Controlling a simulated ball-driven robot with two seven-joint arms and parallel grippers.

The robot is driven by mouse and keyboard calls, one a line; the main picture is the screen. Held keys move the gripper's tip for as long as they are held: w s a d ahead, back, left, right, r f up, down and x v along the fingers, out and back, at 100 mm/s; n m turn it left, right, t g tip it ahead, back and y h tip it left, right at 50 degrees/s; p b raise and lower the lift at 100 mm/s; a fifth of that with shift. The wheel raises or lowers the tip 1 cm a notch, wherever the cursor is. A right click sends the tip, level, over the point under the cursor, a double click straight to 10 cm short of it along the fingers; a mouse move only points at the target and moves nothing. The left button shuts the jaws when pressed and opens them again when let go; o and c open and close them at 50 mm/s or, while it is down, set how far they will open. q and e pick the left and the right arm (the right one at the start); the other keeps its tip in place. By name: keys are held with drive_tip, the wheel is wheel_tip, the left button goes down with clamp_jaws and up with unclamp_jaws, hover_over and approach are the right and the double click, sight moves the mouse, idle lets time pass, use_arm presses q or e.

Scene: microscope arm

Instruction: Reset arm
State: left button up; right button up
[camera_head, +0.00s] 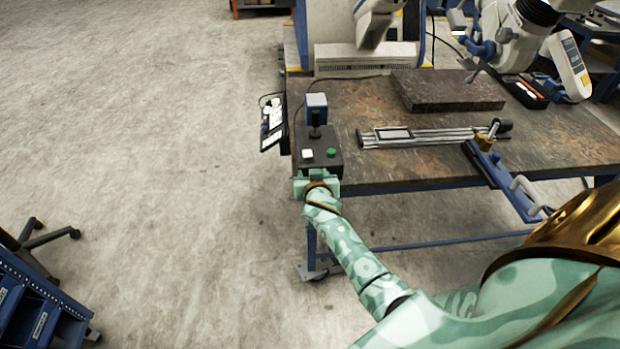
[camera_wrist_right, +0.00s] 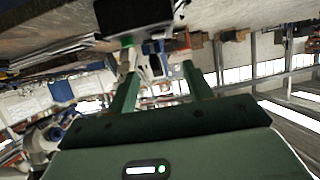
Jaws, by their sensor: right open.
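A black control box (camera_head: 320,155) with a blue-topped joystick (camera_head: 316,110), a white button (camera_head: 307,154) and a green button (camera_head: 331,153) sits at the near left corner of the workbench (camera_head: 400,165). My right gripper (camera_head: 318,182) is at the box's near edge, and its fingertips are hard to make out there. In the right wrist view the fingers (camera_wrist_right: 157,60) are apart with nothing clearly held, and a black block (camera_wrist_right: 132,14), apparently the control box, shows above them. A white jointed microscope arm (camera_head: 512,35) stands at the back right. My left gripper is not in view.
A dark stone slab (camera_head: 447,90) and a metal rail device (camera_head: 430,136) lie on the bench. A small tablet-like panel (camera_head: 272,122) hangs at its left edge. A blue rack (camera_head: 35,310) stands at lower left.

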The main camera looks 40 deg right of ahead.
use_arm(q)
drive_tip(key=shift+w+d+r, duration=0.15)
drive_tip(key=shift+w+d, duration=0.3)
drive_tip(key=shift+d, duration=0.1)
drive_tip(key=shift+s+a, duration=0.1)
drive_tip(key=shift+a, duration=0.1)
